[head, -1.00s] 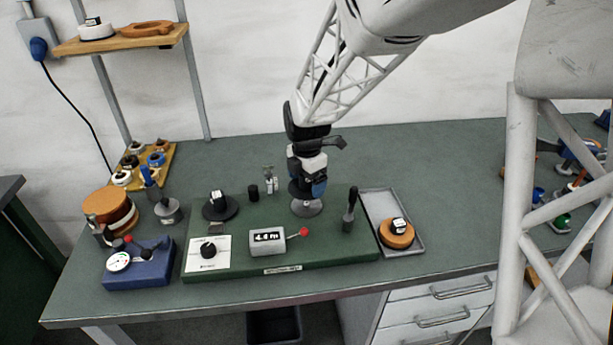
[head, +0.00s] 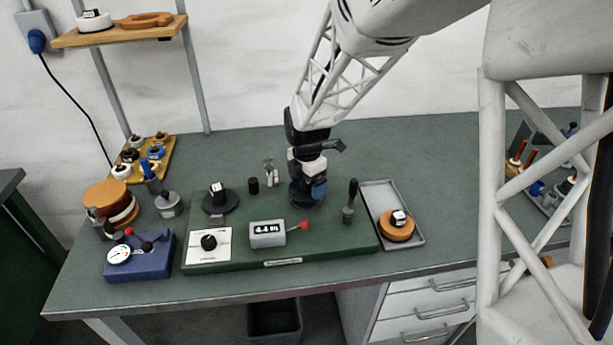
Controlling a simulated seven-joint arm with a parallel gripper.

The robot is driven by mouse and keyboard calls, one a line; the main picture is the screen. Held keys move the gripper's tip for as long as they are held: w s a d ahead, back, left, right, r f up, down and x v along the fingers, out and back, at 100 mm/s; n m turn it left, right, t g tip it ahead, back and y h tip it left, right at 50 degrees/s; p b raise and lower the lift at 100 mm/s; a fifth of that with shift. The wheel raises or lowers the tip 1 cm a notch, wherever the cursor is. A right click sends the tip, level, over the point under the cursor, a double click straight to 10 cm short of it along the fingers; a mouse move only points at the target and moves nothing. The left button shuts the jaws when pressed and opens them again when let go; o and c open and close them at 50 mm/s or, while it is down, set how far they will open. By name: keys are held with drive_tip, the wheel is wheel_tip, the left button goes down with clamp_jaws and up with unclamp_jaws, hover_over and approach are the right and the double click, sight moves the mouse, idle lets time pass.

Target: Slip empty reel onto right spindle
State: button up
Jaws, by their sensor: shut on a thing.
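My gripper (head: 307,192) points down over the right back part of the green winding base (head: 330,245). It is shut on a dark thing at its lower end, taken to be the empty reel; its outline merges with the dark jaws. The right spindle is hidden beneath the gripper, and I cannot tell whether the reel is around it or above it. The left spindle (head: 217,190) stands up through a black round reel or disc (head: 221,204) on the left of the base.
On the base are a counter box (head: 268,234) with a red-knobbed lever, a dial panel (head: 208,248) and an upright black handle (head: 351,200). A grey tray (head: 372,192) with an orange reel (head: 397,228) lies right. A blue gauge box (head: 140,258) stands left.

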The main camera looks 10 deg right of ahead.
drive_tip(key=shift+f, duration=1.35)
idle(2.0)
drive_tip(key=o, duration=0.6)
drive_tip(key=shift+o, duration=0.2)
drive_tip(key=shift+r, duration=1.15)
idle(0.8)
drive_tip(key=shift+r, duration=3.35)
drive_tip(key=shift+s, duration=0.1)
